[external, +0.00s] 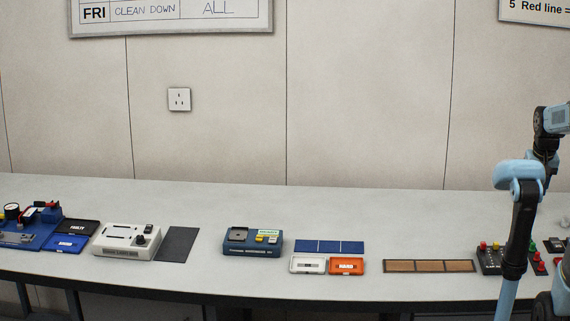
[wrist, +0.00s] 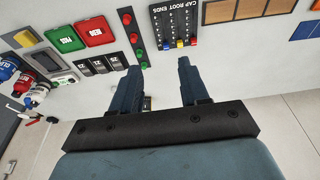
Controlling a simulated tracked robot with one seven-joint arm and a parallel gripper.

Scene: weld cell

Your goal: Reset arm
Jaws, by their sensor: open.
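My gripper (wrist: 158,90) shows in the wrist view with its two blue fingers spread apart and nothing between them. It hangs over the front edge of the grey bench (wrist: 230,70). In the external view my black and light-blue arm stands at the far right, folded upright in front of the bench (external: 340,215). My gripper's fingers do not show in the external view.
In the wrist view a black switch box (wrist: 175,22) and a red-green button strip (wrist: 133,36) lie beyond the fingers. Red (wrist: 95,28) and green (wrist: 64,38) trays lie left. In the external view a blue device (external: 252,242) and a white device (external: 126,241) stand on the bench.

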